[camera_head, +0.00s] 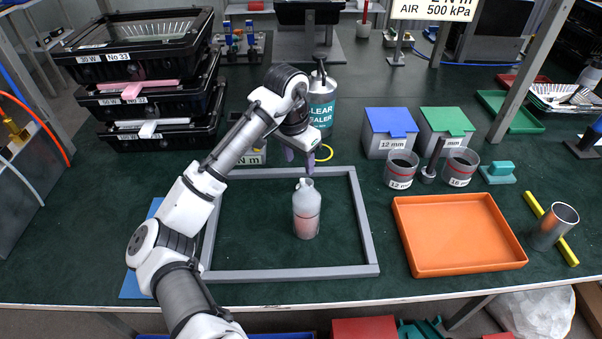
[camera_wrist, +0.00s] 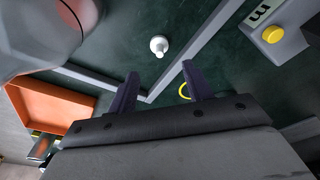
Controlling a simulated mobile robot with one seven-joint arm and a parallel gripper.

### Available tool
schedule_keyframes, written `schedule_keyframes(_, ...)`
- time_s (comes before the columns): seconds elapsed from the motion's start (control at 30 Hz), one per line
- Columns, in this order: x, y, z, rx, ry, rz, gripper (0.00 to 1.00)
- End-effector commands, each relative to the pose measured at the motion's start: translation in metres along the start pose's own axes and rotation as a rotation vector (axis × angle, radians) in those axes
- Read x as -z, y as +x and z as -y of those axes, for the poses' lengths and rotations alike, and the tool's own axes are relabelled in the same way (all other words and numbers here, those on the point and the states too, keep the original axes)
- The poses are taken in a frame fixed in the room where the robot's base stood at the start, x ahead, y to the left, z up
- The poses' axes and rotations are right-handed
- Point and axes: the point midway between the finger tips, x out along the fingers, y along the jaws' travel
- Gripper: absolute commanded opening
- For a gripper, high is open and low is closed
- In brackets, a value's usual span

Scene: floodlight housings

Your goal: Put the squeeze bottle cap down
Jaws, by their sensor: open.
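The squeeze bottle cap (camera_wrist: 159,45), small, pale and with a short tip, stands on the green surface inside the grey frame in the wrist view. It is beyond my fingertips and apart from them. My gripper (camera_wrist: 155,82) is open, with nothing between its two dark fingers. In the head view my gripper (camera_head: 298,163) is over the frame's far bar. A translucent squeeze bottle (camera_head: 306,212) with pinkish contents stands upright inside the frame. A pale piece shows at the bottle's top; I cannot tell whether it is on the bottle or behind it.
The grey frame (camera_head: 364,222) surrounds the bottle. A yellow ring (camera_wrist: 184,91) lies just outside its far bar. A sealer can (camera_head: 318,98) stands behind, and an orange tray (camera_head: 460,235) lies to the right. Stacked black crates (camera_head: 150,90) stand at left. The frame's left interior is clear.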

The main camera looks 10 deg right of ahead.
Motion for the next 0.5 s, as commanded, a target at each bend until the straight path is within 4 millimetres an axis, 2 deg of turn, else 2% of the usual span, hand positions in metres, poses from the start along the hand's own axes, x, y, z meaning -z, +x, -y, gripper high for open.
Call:
schedule_keyframes(0.1, 0.001, -0.019, 0.0, 0.002, 0.002, 0.0, 0.5)
schedule_keyframes(0.2, 0.0, -0.03, 0.0, 0.001, 0.002, 0.0, 0.5)
schedule_keyframes(0.5, 0.0, -0.037, 0.0, 0.0, 0.001, 0.001, 0.5)
